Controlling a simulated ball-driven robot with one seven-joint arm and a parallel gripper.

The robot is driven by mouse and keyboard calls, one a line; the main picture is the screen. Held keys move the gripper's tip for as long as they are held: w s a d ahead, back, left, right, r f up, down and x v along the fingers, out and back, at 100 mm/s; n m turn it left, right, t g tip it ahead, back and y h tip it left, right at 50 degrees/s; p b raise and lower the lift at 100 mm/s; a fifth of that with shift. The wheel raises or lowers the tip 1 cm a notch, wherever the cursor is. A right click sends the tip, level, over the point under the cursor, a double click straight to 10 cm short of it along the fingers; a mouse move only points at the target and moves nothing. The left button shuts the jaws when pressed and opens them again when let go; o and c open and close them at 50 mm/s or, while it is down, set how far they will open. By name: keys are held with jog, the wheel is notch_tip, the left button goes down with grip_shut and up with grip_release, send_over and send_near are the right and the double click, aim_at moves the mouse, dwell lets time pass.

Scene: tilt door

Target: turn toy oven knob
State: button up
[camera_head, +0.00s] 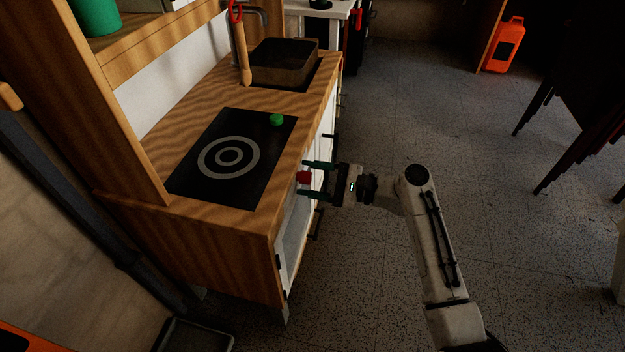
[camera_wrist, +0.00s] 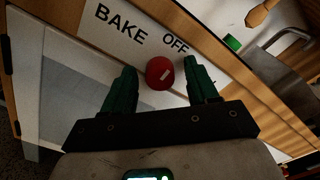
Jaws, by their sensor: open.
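The red oven knob (camera_wrist: 160,72) is on the white front panel of the wooden toy kitchen, near the printed words BAKE and OFF. A pale mark on the knob shows in the wrist view. The knob also shows in the head view (camera_head: 303,177), just below the edge of the wooden top. My gripper (camera_wrist: 160,80) has dark green fingers, open, one on each side of the knob in the picture. In the head view my gripper (camera_head: 317,180) reaches the kitchen's front from the right. I cannot tell whether the fingers touch the knob.
The wooden top (camera_head: 190,130) carries a black hob with rings (camera_head: 228,156), a green round piece (camera_head: 277,119) and a brown sink basin (camera_head: 283,62). White doors lie below the knob. Open speckled floor (camera_head: 450,130) is to the right.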

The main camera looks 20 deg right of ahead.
jog(key=shift+c, duration=0.2)
jog(key=c, duration=1)
jog(key=shift+n, duration=0.3)
jog(key=n+b, duration=0.1)
jog(key=n, duration=0.4)
jog(key=shift+f+n, duration=0.1)
jog(key=shift+n, duration=0.2)
jog(key=n+b, duration=0.3)
jog(key=n, duration=0.2)
jog(key=shift+n, duration=0.3)
jog(key=o, duration=1)
